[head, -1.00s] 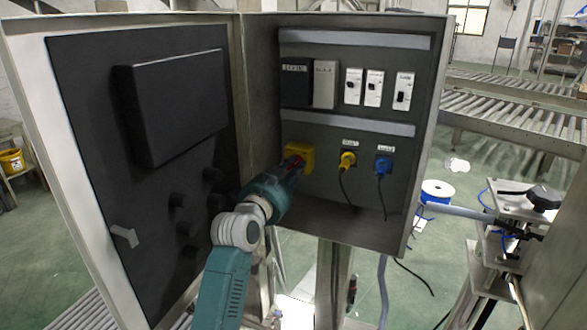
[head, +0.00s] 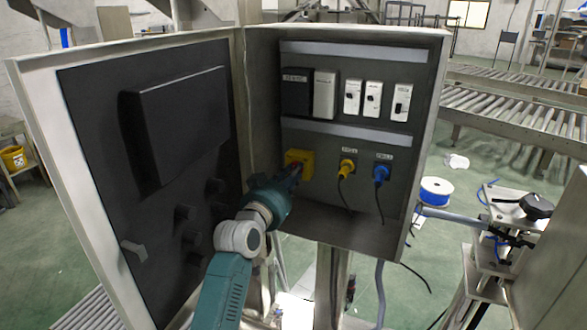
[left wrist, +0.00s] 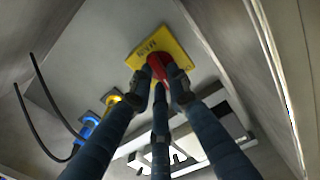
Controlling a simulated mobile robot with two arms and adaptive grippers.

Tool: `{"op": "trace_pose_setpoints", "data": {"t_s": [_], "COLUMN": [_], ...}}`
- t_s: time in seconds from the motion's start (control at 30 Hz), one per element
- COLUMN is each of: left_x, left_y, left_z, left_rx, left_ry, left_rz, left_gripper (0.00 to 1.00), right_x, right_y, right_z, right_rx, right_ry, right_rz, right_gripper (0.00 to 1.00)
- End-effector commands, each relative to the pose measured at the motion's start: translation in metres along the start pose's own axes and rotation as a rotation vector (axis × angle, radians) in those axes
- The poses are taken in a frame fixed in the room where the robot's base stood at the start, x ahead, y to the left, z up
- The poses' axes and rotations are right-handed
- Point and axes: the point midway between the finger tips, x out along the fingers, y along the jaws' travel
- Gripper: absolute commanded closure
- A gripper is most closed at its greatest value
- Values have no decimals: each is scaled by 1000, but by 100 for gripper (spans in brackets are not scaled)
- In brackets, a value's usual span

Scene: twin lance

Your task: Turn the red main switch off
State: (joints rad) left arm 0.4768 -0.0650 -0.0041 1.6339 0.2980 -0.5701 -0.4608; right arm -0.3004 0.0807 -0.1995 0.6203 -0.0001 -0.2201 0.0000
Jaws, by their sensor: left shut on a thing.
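The red main switch (left wrist: 158,66) sits on a yellow plate (left wrist: 178,42) in the left wrist view. In the head view the yellow plate (head: 306,158) is at the lower left of the cabinet's back panel, and the red knob is mostly hidden by my gripper. My left gripper (head: 289,172) reaches in from the lower left, with its fingers at the switch. In the left wrist view its fingers (left wrist: 160,80) are closed around the red knob. My right gripper is not in view.
The open cabinet (head: 262,100) has its door (head: 150,200) swung to the left. A yellow plug (head: 346,168) and a blue plug (head: 381,173) with hanging black cables are right of the switch. Breakers (head: 352,97) sit above. A conveyor (head: 510,110) stands behind at right.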

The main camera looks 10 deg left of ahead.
Motion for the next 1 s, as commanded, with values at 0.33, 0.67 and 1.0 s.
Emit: {"op": "trace_pose_setpoints", "data": {"t_s": [0.33,0.67,1.0], "left_x": [0,0,0], "left_y": [-2,-4,-6], "left_z": [-2,-2,-1], "left_rx": [-333,-634,-858], "left_ry": [-4,-4,-3], "left_rz": [1,0,0], "left_gripper": [100,100,100], "right_x": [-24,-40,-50], "right_y": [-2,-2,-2], "right_z": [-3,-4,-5], "right_rx": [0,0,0], "right_ry": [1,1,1], "right_rz": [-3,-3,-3], "right_gripper": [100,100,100]}}
